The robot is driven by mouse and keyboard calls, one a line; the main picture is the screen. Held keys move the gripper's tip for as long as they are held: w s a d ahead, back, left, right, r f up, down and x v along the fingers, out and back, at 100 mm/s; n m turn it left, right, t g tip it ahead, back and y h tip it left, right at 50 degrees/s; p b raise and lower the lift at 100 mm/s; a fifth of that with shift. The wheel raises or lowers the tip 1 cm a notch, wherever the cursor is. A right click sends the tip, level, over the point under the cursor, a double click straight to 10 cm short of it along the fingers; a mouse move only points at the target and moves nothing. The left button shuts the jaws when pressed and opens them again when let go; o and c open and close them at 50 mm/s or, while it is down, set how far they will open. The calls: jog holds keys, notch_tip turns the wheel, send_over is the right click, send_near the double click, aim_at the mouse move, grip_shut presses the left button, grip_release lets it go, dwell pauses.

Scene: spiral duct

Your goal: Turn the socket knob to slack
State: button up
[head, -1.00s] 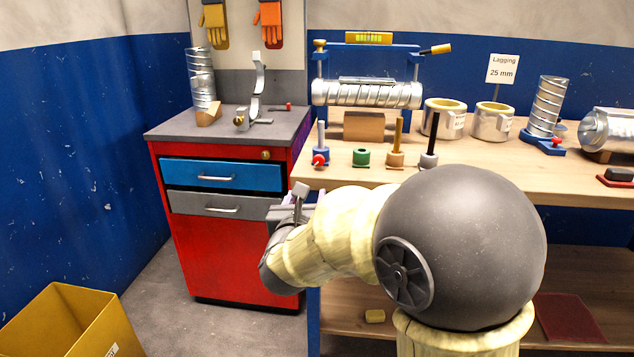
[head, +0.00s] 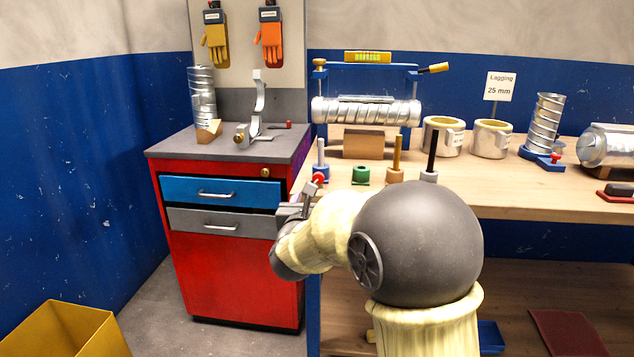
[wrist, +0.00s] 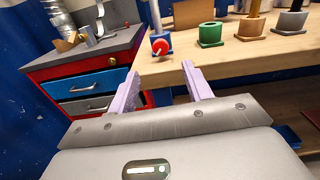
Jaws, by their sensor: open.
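The socket knob (head: 318,178) is a small red knob on the front of a blue socket (head: 321,171) at the bench's left front corner, with a grey rod standing upright in the socket. My gripper (head: 297,203) is just left of and below the knob in the head view. In the wrist view my gripper (wrist: 160,72) is open and empty, its two pale lilac fingers apart. The knob lies beyond the fingertips, between their lines, and is untouched.
A green socket (head: 360,175), a tan socket (head: 395,172) and a grey socket (head: 429,176) stand along the bench's front edge to the right. A red cabinet (head: 235,270) with blue and grey drawers stands close on the left. A yellow bin (head: 70,335) is at lower left.

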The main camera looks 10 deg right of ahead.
aim_at(317, 179)
jog(key=x, duration=1)
jog(key=shift+f, duration=0.1)
jog(key=c, duration=1)
jog(key=shift+n+b, duration=0.3)
jog(key=shift+n, duration=0.2)
jog(key=shift+f+n+b, duration=0.1)
jog(key=shift+n+b, duration=0.2)
jog(key=shift+n, duration=0.3)
jog(key=shift+a+n+b, duration=0.1)
jog(key=shift+n+b, duration=0.35)
jog(key=shift+n, duration=1.55)
